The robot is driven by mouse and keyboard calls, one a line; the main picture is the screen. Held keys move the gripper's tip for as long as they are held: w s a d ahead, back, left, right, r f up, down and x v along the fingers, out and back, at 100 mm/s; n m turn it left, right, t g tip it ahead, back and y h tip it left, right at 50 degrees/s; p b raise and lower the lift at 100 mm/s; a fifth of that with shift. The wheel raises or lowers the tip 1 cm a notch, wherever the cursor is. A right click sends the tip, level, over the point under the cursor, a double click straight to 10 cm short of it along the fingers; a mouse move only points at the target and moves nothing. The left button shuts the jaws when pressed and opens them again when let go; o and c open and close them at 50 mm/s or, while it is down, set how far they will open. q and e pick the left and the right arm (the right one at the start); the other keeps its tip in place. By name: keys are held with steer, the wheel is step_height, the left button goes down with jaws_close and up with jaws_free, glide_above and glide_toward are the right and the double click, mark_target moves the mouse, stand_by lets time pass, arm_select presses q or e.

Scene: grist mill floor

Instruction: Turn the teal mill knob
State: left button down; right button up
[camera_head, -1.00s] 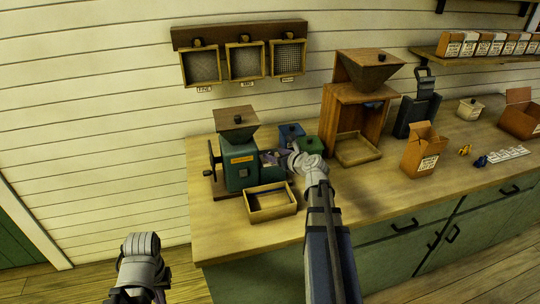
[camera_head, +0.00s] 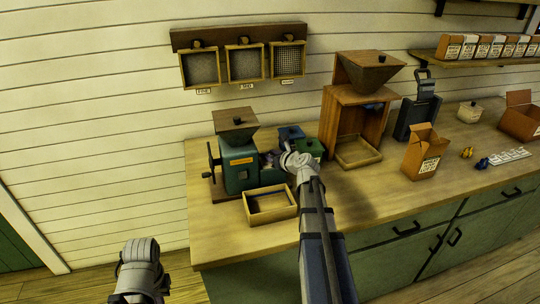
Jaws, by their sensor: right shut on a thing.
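The teal mill (camera_head: 240,172) stands upright at the left end of the counter, with a wooden hopper on top and a crank on its left side. My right gripper (camera_head: 272,160) is at the mill's right side, shut on the mill's knob. The knob itself is hidden behind my fingers and wrist. My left gripper (camera_head: 141,275) is low at the bottom left, in front of the counter and away from the mill. Its fingers do not show clearly.
A wooden drawer tray (camera_head: 270,205) sits in front of the mill. A blue box (camera_head: 291,133) and a green box (camera_head: 310,147) stand close behind my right wrist. A tall wooden mill (camera_head: 357,110) stands right of them. The counter's front middle is clear.

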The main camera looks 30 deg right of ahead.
jaws_close()
steer(key=shift+d+n+y, duration=0.1)
steer(key=shift+n+y, duration=0.3)
steer(key=shift+w+d+n+y, duration=0.1)
steer(key=shift+w+n+y, duration=0.05)
steer(key=shift+n+y, duration=0.5)
steer(key=n+g+y, duration=0.1)
steer(key=n+y, duration=0.1)
steer(key=y, duration=0.1)
steer(key=shift+n, duration=0.35)
steer(key=n+g+y, duration=0.3)
steer(key=n+y, duration=0.1)
steer(key=shift+n+g+y, duration=1.05)
steer(key=shift+n+g, duration=0.35)
steer(key=shift+n, duration=0.1)
steer(key=shift+a, duration=0.2)
steer(key=o, duration=0.8)
jaws_free()
